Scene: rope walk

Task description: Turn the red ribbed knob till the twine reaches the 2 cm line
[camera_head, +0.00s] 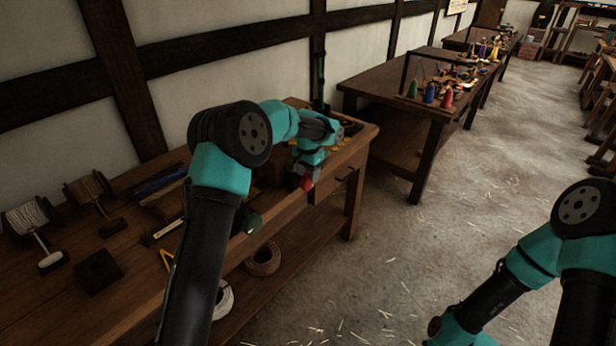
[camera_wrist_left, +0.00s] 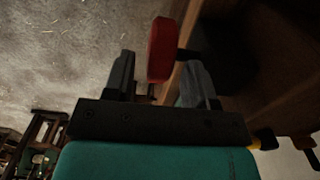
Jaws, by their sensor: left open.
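The red ribbed knob (camera_head: 307,183) sits at the front edge of the near bench, partly hidden by my left gripper (camera_head: 309,171). In the left wrist view the red knob (camera_wrist_left: 163,48) stands edge-on between the two dark fingers of the left gripper (camera_wrist_left: 160,65). The fingers are open, with a gap on both sides of the knob, and I see no contact. A pale strip with marks (camera_head: 162,231) lies on the bench; I cannot tell whether it carries the 2 cm line. The twine at the knob cannot be made out. My right arm shows at lower right, its gripper out of view.
Wound spools (camera_head: 28,216) and a dark block (camera_head: 98,270) stand on the bench's left part. A rope coil (camera_head: 263,258) lies on the lower shelf. A second table (camera_head: 385,88) with coloured cones stands farther back. The floor between is open.

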